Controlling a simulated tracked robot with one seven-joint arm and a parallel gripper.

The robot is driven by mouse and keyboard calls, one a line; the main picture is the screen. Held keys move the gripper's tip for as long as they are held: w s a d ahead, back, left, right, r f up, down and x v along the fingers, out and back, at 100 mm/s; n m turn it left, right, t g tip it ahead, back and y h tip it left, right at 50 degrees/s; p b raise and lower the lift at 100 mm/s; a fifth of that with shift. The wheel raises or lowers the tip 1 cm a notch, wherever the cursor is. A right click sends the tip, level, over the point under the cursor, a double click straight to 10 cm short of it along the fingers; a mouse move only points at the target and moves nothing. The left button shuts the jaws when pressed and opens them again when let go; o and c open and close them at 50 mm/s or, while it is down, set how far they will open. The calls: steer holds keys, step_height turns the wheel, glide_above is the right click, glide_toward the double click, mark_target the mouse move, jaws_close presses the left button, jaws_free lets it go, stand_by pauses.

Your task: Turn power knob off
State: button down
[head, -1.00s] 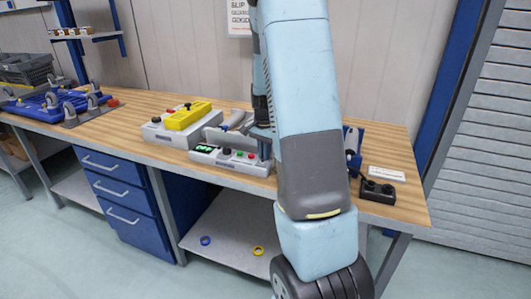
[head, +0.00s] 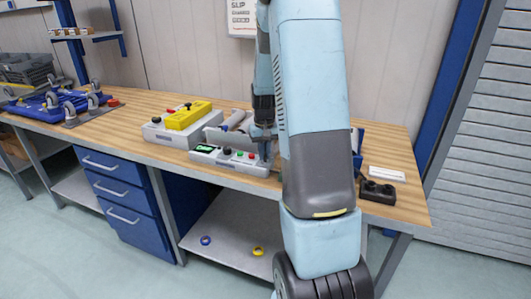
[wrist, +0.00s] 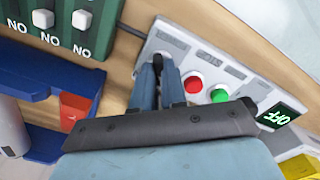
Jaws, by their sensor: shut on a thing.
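The grey control box (head: 230,160) stands near the bench's front edge. In the head view my gripper (head: 265,150) is at the box's right end.
A yellow-topped box (head: 187,116) stands behind and left of the control box. A small black box (head: 378,191) sits at the bench's right. In the wrist view a green switch panel (wrist: 62,22) and a blue-and-red object (wrist: 75,108) lie to the left.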

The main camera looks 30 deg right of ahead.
steer(key=shift+w+r+n, duration=0.15)
steer(key=shift+n, duration=0.55)
steer(key=c, duration=1.2)
jaws_free()
step_height(320, 180, up, 14)
steer(key=shift+f, duration=0.25)
